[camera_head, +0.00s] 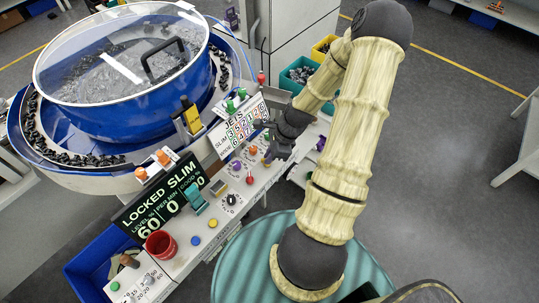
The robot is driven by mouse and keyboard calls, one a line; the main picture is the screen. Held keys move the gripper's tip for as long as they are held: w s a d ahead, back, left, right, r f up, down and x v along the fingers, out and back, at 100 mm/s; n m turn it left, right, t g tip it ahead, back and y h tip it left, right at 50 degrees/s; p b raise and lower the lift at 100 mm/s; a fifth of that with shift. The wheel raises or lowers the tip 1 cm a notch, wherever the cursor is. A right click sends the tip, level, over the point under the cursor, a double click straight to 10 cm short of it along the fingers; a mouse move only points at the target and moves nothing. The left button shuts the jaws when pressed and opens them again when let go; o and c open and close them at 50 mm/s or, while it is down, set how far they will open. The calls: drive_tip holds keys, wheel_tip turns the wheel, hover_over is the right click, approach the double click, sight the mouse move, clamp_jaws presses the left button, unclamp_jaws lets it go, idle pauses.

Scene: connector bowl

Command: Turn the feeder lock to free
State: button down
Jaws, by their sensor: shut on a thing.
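My gripper (266,132) is over the far right end of the white control panel (225,225), beside the white label board headed JETS (238,125). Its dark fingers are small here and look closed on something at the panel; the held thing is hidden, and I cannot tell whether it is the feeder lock. A black display (165,200) reads LOCKED SLIM, with level 60. No control is readable as the feeder lock. The blue bowl feeder (140,100) stands at the back left under a clear lid (120,50), with black parts around its track.
Close to my gripper are an orange knob (253,150), a purple knob (236,166), a red knob (250,180) and a black dial (231,199). A teal switch (195,200) and a red cup (160,245) are nearer. A teal bin (299,77) stands beyond. Floor at right is clear.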

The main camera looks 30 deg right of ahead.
drive_tip(key=shift+n, duration=0.4)
drive_tip(key=n, duration=0.1)
drive_tip(key=n+g+p, duration=0.1)
drive_tip(key=n, duration=0.1)
drive_tip(key=n+p, duration=0.1)
drive_tip(key=shift+w+g, duration=0.25)
drive_tip(key=shift+g, duration=0.15)
drive_tip(key=n+g, duration=0.1)
drive_tip(key=n, duration=0.2)
drive_tip(key=n+g, duration=0.1)
drive_tip(key=n, duration=0.1)
drive_tip(key=shift+w+n+p, duration=0.2)
drive_tip(key=shift+n+p, duration=0.15)
drive_tip(key=shift+n, duration=0.05)
drive_tip(key=n, duration=0.2)
drive_tip(key=n+g+h, duration=0.1)
drive_tip(key=n, duration=0.1)
drive_tip(key=shift+w+a+n, duration=0.15)
drive_tip(key=shift+n, duration=0.15)
drive_tip(key=shift+n+g+h, duration=0.5)
drive_tip(key=shift+n+h, duration=0.1)
drive_tip(key=shift+n, duration=0.8)
drive_tip(key=c, duration=1.5)
unclamp_jaws()
